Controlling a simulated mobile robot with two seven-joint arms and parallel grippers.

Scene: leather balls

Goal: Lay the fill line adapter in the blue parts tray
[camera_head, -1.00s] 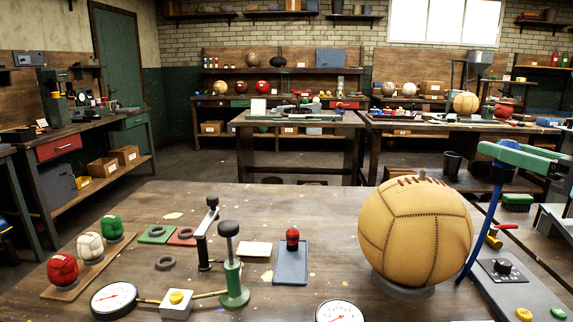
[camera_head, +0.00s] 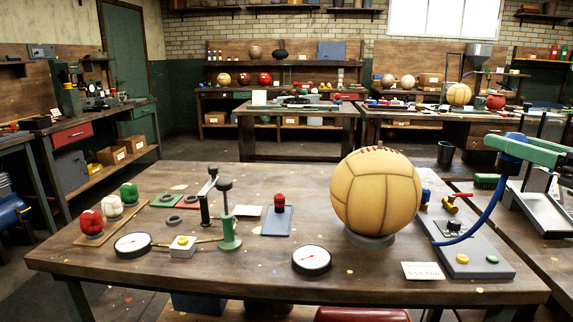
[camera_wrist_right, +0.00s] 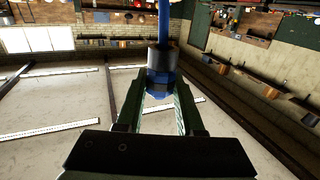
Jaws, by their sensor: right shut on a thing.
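The blue parts tray (camera_head: 274,224) lies flat on the near table, with a red-topped dark piece (camera_head: 280,201) standing on it. My right gripper (camera_head: 512,147) is high at the right, above the grey filling unit (camera_head: 478,258). In the right wrist view (camera_wrist_right: 160,88) its green fingers are shut on a blue and dark fitting (camera_wrist_right: 160,75) at the end of a blue hose (camera_wrist_right: 163,25). The hose (camera_head: 480,228) curves down to the grey unit. I cannot tell for certain that this fitting is the fill line adapter. My left gripper is not in view.
A tan leather ball (camera_head: 376,195) on a grey ring stands between the tray and the filling unit. A green hand pump (camera_head: 229,225) stands left of the tray. A pressure gauge (camera_head: 311,261) lies in front.

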